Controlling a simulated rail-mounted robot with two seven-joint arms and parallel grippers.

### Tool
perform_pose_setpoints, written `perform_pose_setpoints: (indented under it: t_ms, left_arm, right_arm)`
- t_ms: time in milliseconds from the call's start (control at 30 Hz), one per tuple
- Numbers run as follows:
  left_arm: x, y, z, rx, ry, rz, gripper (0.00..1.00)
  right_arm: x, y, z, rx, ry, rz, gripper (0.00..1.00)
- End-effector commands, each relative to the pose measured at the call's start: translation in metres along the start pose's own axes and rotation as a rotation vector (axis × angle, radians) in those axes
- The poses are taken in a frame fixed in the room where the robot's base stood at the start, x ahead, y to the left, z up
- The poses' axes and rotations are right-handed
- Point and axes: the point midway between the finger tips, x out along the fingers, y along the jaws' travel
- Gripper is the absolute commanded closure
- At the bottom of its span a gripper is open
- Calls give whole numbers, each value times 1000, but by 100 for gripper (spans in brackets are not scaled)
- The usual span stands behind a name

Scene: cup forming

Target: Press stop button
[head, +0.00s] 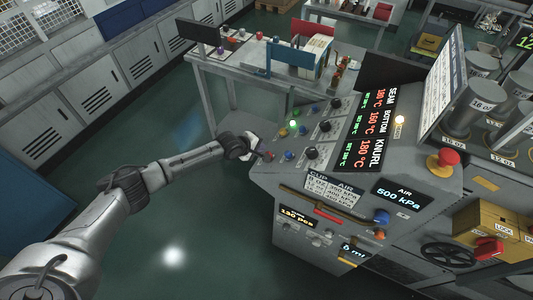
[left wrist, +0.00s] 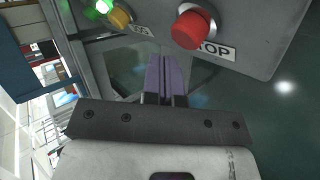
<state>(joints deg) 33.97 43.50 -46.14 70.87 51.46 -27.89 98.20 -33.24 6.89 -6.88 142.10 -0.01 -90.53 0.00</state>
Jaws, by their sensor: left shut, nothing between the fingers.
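The red stop button (left wrist: 193,28) stands out from the grey panel in the left wrist view. A partly hidden label (left wrist: 218,50) reading "TOP" is beside it. In the head view a small red button (head: 268,156) shows at the console's left edge, close to my left gripper (head: 254,143). My left gripper's fingers (left wrist: 167,65) are shut and empty. In the left wrist view their tips appear just below and left of the red button; I cannot tell whether they touch the console. My right gripper is not in view.
A lit green button (left wrist: 104,6) and a yellow button (left wrist: 119,18) are left of the red one. The console (head: 315,170) carries several knobs and displays. A larger red mushroom button (head: 445,158) is at its right. A workbench (head: 243,68) stands behind.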

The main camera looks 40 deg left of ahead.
Motion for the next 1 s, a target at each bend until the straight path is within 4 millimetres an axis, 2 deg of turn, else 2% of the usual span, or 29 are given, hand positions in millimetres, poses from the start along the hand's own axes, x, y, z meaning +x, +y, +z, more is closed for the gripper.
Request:
perform_pose_setpoints:
  t_ms: [1000]
  left_arm:
    - [6, -4, 4, 0, 0, 0, 100]
  right_arm:
    - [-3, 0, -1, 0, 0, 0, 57]
